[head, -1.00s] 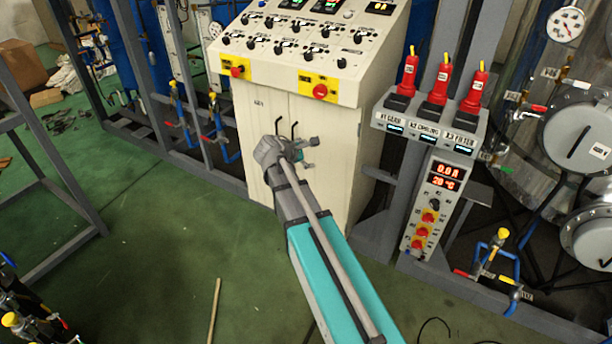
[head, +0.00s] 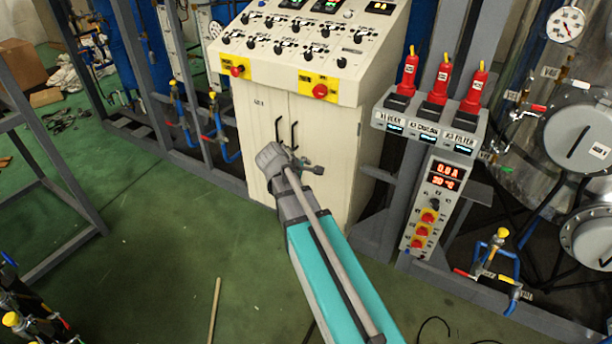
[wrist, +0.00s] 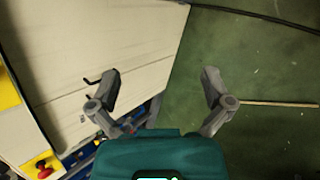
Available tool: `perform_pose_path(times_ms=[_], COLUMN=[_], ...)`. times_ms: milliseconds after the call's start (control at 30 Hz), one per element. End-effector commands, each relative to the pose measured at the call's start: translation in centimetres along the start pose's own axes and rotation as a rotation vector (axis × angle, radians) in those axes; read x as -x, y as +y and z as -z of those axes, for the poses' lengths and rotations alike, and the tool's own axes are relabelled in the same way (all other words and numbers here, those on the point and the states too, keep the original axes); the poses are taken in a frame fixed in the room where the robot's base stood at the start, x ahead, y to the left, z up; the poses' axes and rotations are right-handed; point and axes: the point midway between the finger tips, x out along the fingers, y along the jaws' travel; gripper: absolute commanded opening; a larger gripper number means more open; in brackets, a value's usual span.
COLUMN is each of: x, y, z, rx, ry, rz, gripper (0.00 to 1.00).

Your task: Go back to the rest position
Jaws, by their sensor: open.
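My gripper (head: 312,167) is at the end of my extended arm, in front of the lower doors of the cream control cabinet (head: 262,130) in the head view. In the wrist view my gripper (wrist: 164,88) has its two fingers spread wide, with nothing between them but green floor and part of the cabinet side. The cabinet's two black door handles (head: 285,131) are just above and behind my gripper in the head view. I cannot tell whether the gripper touches the cabinet.
Red-handled switches (head: 438,84) stand on a grey box right of the cabinet, above a panel with red digits (head: 446,170). Valves and pipes (head: 495,262) are at lower right. A wooden stick (head: 214,310) lies on the open green floor (head: 140,260). A grey frame (head: 50,170) stands left.

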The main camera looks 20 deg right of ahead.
Motion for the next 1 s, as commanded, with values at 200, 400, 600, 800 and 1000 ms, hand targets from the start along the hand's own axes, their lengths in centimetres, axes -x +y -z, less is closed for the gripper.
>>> perform_pose_path(times_ms=[200, 400, 600, 800, 1000], x=[0.0, 0.3, 1.4, 3.8, 6.7], y=[0.0, -1.1, -5.2, -11.1, -15.8], z=[0.0, -0.2, -0.7, -1.2, -1.4], rx=[0.001, -0.049, -0.240, -0.516, -0.734], ry=[0.000, 0.014, 0.054, 0.074, 0.047], rz=[-0.001, 0.035, 0.181, 0.423, 0.648], gripper=[1.00, 1.00, 1.00, 1.00, 1.00])
